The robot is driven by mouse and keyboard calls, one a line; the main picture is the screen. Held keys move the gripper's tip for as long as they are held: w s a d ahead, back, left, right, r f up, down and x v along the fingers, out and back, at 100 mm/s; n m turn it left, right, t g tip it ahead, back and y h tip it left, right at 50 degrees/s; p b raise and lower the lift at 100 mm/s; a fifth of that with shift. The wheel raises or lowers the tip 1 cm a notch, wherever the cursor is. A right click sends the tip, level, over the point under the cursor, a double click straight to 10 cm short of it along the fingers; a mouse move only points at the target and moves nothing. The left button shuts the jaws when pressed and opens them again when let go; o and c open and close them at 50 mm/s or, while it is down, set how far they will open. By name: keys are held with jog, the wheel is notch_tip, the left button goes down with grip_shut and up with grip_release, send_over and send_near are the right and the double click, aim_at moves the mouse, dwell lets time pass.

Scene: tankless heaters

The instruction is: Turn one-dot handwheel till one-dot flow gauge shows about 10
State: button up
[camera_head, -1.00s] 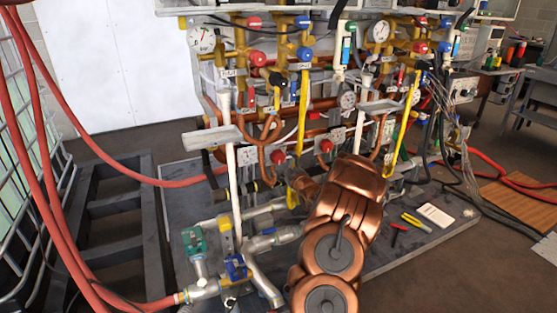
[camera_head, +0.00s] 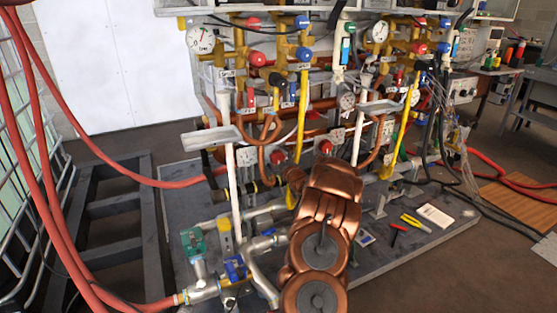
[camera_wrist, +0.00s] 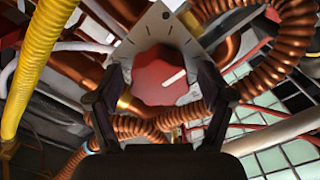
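A red handwheel (camera_wrist: 160,78) with a white pointer line sits on a grey metal plate (camera_wrist: 157,27) in the wrist view. The plate carries a small dark dot near its upper corner. My gripper (camera_wrist: 160,82) is open, with one finger on each side of the handwheel and small gaps to its rim. In the head view my arm hides the gripper. Red handwheels show there at the centre (camera_head: 325,147) and to its left (camera_head: 278,157). Small dial gauges (camera_head: 347,101) and larger ones (camera_head: 201,39) are on the rig; their readings and dot marks are too small to tell.
Copper corrugated hoses (camera_wrist: 284,45) and a yellow hose (camera_wrist: 37,60) run close around the gripper. White standpipes (camera_head: 233,180) and valves (camera_head: 194,241) stand left of my arm. Pliers (camera_head: 415,222) and a white card (camera_head: 434,215) lie on the grey base at right.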

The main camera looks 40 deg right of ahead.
jog(key=c, duration=1)
jog(key=shift+r+m, duration=0.1)
jog(key=shift+m, duration=0.2)
